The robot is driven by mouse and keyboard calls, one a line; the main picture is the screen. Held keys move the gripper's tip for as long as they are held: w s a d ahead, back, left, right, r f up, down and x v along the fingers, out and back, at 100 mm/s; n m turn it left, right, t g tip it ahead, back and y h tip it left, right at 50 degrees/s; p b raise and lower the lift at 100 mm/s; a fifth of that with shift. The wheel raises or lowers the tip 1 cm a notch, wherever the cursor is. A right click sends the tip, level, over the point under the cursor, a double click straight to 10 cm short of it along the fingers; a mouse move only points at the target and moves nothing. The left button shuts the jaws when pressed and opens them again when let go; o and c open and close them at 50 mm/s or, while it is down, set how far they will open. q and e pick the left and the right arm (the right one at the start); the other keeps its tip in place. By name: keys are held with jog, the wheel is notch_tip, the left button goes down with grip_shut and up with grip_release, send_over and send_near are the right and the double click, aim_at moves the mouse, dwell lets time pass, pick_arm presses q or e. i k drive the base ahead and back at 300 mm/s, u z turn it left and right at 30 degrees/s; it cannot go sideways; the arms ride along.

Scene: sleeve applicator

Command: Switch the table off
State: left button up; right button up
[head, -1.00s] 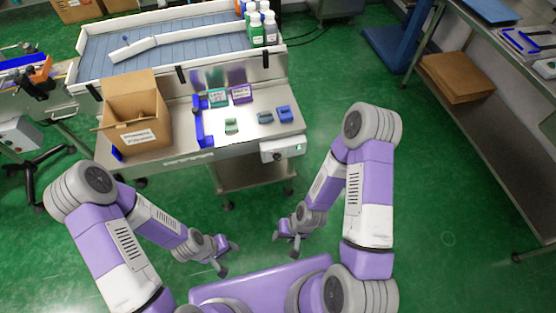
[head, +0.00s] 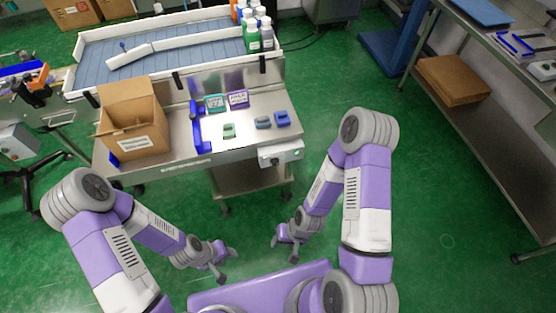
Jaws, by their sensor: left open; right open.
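The steel table (head: 175,165) stands ahead of me, with a raised blue-grey conveyor surface (head: 190,50) at its back. A grey control box (head: 281,153) sits at the table's front right corner, with a small green spot on its right and a dark knob on its front face. The knob's setting is too small to read. My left gripper (head: 227,267) is open and empty, low over the floor in front of the table. My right gripper (head: 285,249) is open and empty, below and in front of the control box, apart from it.
An open cardboard box (head: 133,130) stands on the table's left. Small green and blue pieces (head: 229,131) and two labelled cards (head: 238,99) lie on the tabletop. Bottles (head: 253,38) stand at the conveyor's right end. Green floor right of the table is clear, up to a shelf bench (head: 490,120).

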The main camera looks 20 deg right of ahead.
aim_at(275, 162)
jog(key=u, duration=2.65)
jog(key=k, duration=1.25)
jog(key=z, duration=2.6)
